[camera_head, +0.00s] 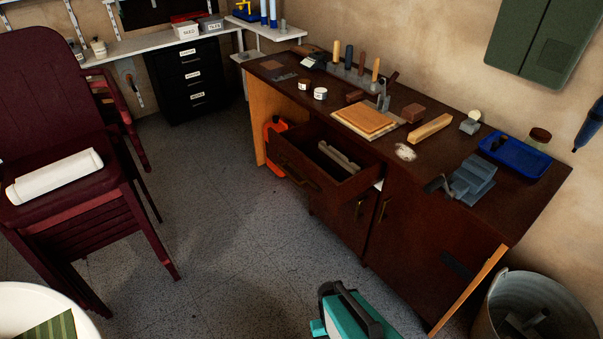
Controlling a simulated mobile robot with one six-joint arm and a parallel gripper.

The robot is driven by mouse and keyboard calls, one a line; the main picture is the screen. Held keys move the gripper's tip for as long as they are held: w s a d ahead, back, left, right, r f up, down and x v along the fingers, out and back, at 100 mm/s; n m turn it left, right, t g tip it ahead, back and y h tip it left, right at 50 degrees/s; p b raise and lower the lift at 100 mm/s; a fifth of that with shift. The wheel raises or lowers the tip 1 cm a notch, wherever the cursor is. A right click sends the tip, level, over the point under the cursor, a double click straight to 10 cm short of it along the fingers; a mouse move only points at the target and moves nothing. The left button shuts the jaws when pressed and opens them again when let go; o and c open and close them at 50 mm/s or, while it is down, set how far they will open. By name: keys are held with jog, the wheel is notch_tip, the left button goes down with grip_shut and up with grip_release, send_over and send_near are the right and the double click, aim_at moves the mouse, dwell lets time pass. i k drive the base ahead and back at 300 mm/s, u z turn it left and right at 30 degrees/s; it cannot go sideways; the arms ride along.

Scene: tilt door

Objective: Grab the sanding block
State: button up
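No piece is clearly recognisable as the sanding block at this size. Small block-shaped things lie on the dark wooden workbench (455,205). A reddish-brown block (412,113) sits behind a longer pale wooden block (430,128). A small dark brown block (355,96) lies farther back, near the upright tools. A flat brown piece (271,64) lies at the bench's far left end. The bench's top drawer (312,165) is pulled open, with a long grey piece (338,157) inside. My gripper is not in view.
A blue tray (516,155) and a grey vise (470,181) stand at the bench's right. Maroon stacked chairs (50,110) stand left, a metal bucket (545,310) right. A teal case (350,312) stands at the bottom edge.

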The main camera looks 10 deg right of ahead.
aim_at(412, 113)
jog(key=k, duration=1.65)
jog(key=z, duration=0.6)
jog(key=i, duration=1.45)
jog(key=u, duration=0.05)
